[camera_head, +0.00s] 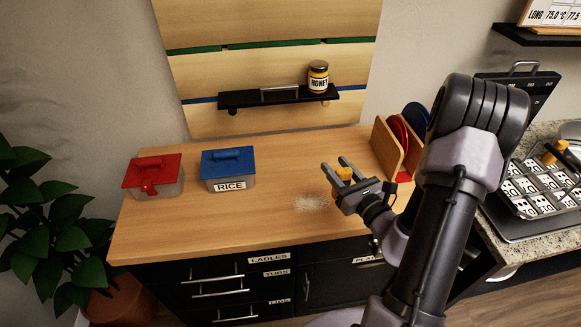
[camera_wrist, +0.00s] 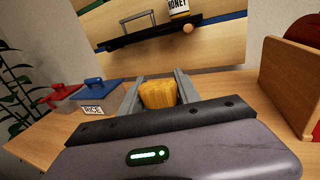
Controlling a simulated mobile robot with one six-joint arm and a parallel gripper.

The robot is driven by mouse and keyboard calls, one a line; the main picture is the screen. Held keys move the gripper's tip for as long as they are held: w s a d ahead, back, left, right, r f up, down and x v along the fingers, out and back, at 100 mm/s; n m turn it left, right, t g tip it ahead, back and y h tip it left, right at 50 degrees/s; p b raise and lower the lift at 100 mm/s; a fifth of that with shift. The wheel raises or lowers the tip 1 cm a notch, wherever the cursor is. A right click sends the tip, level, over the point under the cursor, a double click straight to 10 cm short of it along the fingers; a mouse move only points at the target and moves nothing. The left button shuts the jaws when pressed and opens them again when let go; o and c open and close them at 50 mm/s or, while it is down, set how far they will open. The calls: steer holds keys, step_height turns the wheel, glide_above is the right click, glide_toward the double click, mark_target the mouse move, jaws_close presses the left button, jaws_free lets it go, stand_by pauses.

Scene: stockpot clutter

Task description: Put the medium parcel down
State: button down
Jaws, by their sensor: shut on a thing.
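A yellow-orange parcel (camera_head: 344,174) sits between the fingers of my gripper (camera_head: 335,163) over the wooden counter. In the wrist view the parcel (camera_wrist: 158,95) looks like a ridged yellow bundle between the two grey fingers. The gripper is shut on it, with one finger along each side. The fingertips reach past the parcel toward the back wall. The parcel's underside is hidden, so I cannot tell whether it touches the counter (camera_head: 270,225).
Spilled white grains (camera_head: 317,203) lie left of my gripper. A blue-lidded rice box (camera_head: 228,170) and red-lidded box (camera_head: 154,176) stand left. A wooden rack (camera_head: 390,150) with plates is at right. A shelf (camera_head: 280,97) holds a honey jar (camera_head: 318,78). The counter's middle is mostly clear.

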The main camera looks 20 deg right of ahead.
steer(key=w+a+f, duration=0.1)
steer(key=w, duration=0.2)
steer(key=w+a+f+b, duration=0.1)
steer(key=w+f, duration=0.1)
steer(key=w, duration=0.1)
steer(key=w+a+f+b, duration=0.1)
steer(key=w+a+f, duration=0.1)
steer(key=w, duration=0.2)
steer(key=shift+a, duration=0.1)
steer(key=shift+r, duration=0.25)
steer(key=shift+f, duration=0.15)
steer(key=c, duration=0.9)
jaws_free()
steer(key=shift+o, duration=0.2)
